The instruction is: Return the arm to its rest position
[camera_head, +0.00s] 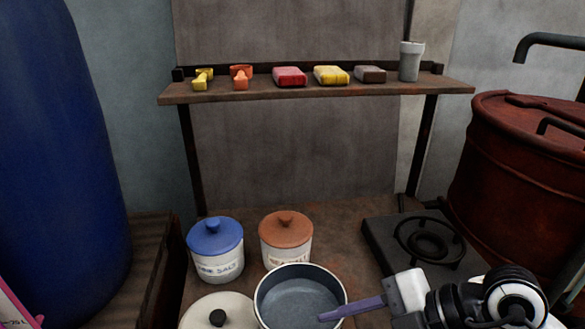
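My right arm comes in from the lower right with black and white links. Its gripper (325,317) has a pale block at the wrist and a slim purple-grey bar reaching left over a dark-rimmed pot (290,296). The bar looks like fingers seen edge-on, and I cannot tell whether they are open or hold anything. The bar's tip overlaps the pot's inside in the picture; I cannot tell whether it touches. The pot's near side is cut off by the frame. My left gripper is not in view.
Behind the pot stand a blue-lidded jar (218,252) and a brown-lidded jar (287,240). A pale lid (217,303) lies left of the pot. A burner (428,240) and a rusty red vat (505,170) stand right. A shelf (300,91) holds small items; a blue barrel (62,170) is left.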

